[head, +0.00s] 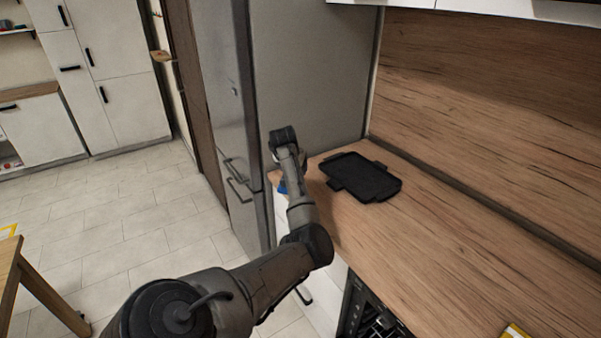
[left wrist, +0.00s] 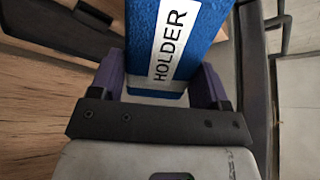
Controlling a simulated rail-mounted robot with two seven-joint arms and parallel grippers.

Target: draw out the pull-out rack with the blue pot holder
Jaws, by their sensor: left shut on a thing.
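A blue block-like thing labelled "HOLDER" (left wrist: 198,35) fills the middle of the left wrist view. My left gripper (left wrist: 160,80) has its purple fingers on either side of it and is shut on it. In the head view, a small bit of blue (head: 282,187) shows beside my left arm, at the counter's left end by the fridge. My arm hides most of the gripper there. I cannot make out the pull-out rack itself for sure. My right gripper is in neither view.
A black tray (head: 364,178) lies on the wooden counter (head: 470,240). A grey fridge (head: 305,85) stands left of the counter. A black slotted rack or appliance (head: 372,318) shows below the counter's front edge. The tiled floor (head: 120,215) is clear at left, beyond a wooden table (head: 45,290).

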